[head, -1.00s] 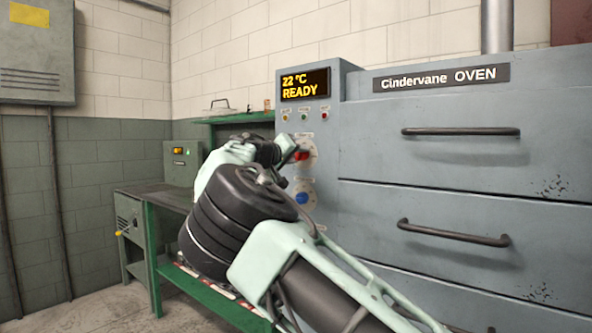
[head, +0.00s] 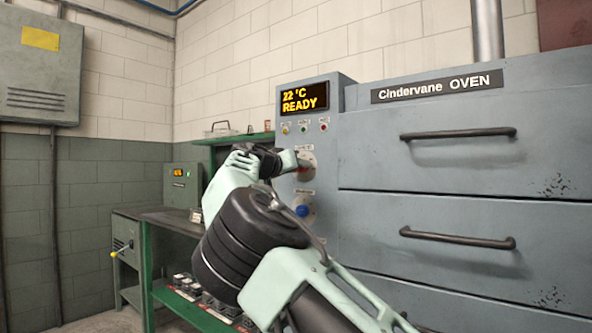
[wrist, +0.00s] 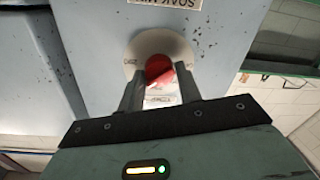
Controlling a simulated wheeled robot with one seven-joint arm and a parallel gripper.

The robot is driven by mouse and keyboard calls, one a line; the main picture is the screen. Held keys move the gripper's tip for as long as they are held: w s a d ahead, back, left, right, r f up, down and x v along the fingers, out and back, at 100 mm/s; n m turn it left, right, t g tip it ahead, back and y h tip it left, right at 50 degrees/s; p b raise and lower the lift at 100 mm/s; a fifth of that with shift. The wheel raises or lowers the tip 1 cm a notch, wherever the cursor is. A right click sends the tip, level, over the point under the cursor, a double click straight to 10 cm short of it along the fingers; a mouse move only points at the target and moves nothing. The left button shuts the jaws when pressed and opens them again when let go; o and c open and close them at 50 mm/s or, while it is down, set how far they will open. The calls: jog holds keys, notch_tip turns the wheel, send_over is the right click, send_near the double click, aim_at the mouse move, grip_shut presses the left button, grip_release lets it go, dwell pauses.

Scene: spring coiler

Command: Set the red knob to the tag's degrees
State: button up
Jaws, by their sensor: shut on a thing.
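The red knob (wrist: 159,70) sits on a round pale dial (wrist: 143,45) on the oven's control panel. My gripper (wrist: 160,85) is shut on the knob, one finger on each side of it in the wrist view. In the head view my gripper (head: 303,162) reaches the upper dial and mostly hides the knob. The dial's markings are too small to read. The oven display (head: 304,99) reads 22 °C READY. No degrees on a tag can be read.
A blue knob (head: 302,210) sits just below on the same panel. Three small buttons or lamps (head: 304,128) are above. Oven drawers with dark handles (head: 457,134) are at right. A green-edged bench (head: 172,222) with a shelf of small items stands at left.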

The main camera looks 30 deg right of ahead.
jog(key=o, duration=0.9)
jog(key=shift+o, duration=0.2)
jog(key=v, duration=1.7)
jog(key=shift+s, duration=0.2)
jog(key=shift+a, duration=0.1)
